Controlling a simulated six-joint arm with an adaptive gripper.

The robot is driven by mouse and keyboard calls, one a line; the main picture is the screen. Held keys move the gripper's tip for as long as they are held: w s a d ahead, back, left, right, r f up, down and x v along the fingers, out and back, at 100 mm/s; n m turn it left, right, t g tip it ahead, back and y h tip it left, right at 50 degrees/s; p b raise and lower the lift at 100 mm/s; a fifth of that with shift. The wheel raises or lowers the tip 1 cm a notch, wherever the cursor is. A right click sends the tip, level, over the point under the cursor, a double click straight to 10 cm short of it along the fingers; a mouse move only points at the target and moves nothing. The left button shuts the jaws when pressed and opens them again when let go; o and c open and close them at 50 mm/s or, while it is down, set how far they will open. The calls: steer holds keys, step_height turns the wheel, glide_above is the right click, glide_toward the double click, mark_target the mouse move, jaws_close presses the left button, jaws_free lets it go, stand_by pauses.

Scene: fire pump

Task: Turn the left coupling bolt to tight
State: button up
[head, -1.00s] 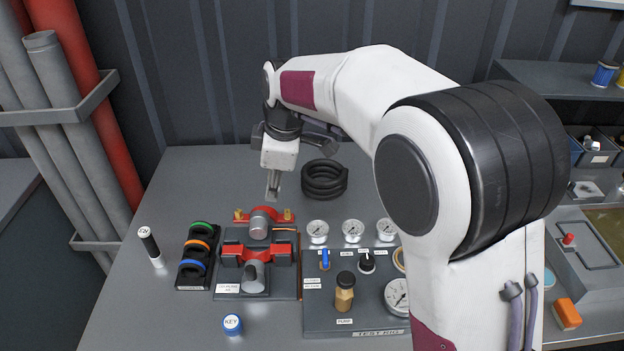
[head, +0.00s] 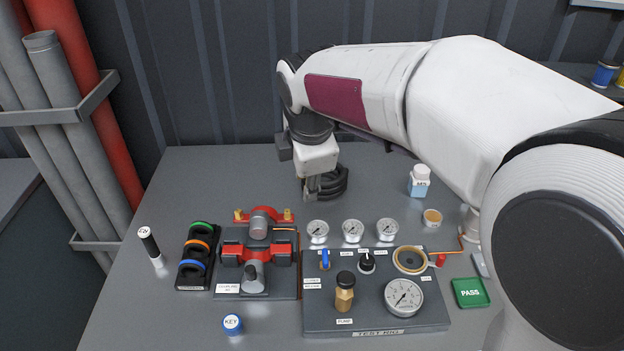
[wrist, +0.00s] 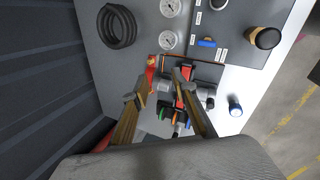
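The coupling is a red clamp (head: 262,213) with a grey pipe end, behind a second red clamp on a grey plate. It carries two gold bolts, the left coupling bolt (head: 238,215) and the right bolt (head: 288,215). In the wrist view the right bolt (wrist: 152,60) shows near a fingertip; the left one cannot be made out, apparently hidden by a finger. My gripper (head: 312,194) hangs above the black hose coil (head: 334,183), behind and right of the coupling, touching neither bolt. In the wrist view its fingers (wrist: 163,76) are spread and hold nothing.
A test rig panel (head: 430,322) with gauges, valves and knobs stands right of the coupling. A rack of coloured rings (head: 194,258) and a black-and-white cylinder (head: 149,243) stand left. The table behind the coupling is clear.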

steer(key=shift+s+d+r+n, duration=0.3)
steer(key=shift+s+d, duration=0.15)
